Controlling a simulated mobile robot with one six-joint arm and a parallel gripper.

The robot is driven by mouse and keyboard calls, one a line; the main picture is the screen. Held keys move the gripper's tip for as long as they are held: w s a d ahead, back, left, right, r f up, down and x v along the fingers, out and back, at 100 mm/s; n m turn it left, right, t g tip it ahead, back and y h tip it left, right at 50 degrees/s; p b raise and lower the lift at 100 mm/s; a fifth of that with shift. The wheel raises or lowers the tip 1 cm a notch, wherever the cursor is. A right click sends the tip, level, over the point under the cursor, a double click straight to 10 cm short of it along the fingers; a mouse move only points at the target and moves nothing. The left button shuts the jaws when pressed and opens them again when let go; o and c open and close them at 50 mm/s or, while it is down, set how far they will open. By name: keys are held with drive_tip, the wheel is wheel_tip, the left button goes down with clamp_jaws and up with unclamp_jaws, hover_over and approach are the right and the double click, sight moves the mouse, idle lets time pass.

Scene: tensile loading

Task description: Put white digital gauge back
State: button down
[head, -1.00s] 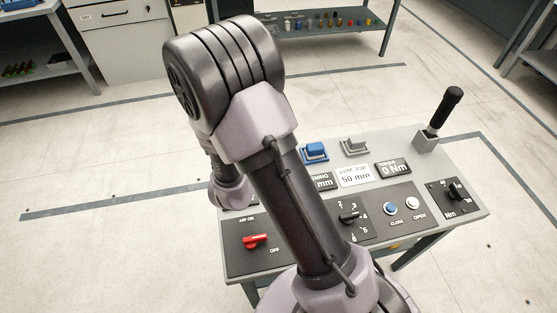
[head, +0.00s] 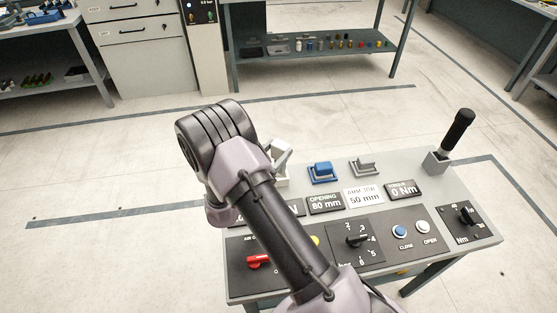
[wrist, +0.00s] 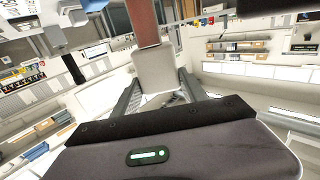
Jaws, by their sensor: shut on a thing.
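In the wrist view my gripper (wrist: 160,84) is shut on a whitish, block-like thing, taken to be the white digital gauge (wrist: 157,70). The gauge sits between the two dark fingers, and a reddish-brown bar shows beyond its top; whether they are joined I cannot tell. No display face shows. In the head view my arm hides the gripper and the held gauge. A pale, angled piece (head: 282,152) shows at the console's back left, partly behind my arm; I cannot tell what it is.
The grey console (head: 468,236) carries a blue block (head: 322,171), a grey block (head: 364,166), label plates, a red switch (head: 259,261), knobs and buttons. A black-handled lever (head: 458,130) rises at its back right. A shelf bench (head: 312,50) stands behind. Open floor lies between.

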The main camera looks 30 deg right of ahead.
sight(275, 159)
drive_tip(key=shift+w+d+f, duration=0.1)
drive_tip(key=shift+w+d, duration=0.45)
drive_tip(key=shift+w, duration=0.05)
drive_tip(key=shift+w+d+f, duration=0.15)
drive_tip(key=shift+w+f, duration=0.05)
drive_tip(key=shift+f, duration=0.05)
drive_tip(key=shift+f+b, duration=0.85)
drive_tip(key=shift+f, duration=0.6)
drive_tip(key=shift+f+b, duration=0.3)
drive_tip(key=shift+b, duration=0.05)
drive_tip(key=c, duration=0.6)
unclamp_jaws()
drive_tip(key=shift+r, duration=0.1)
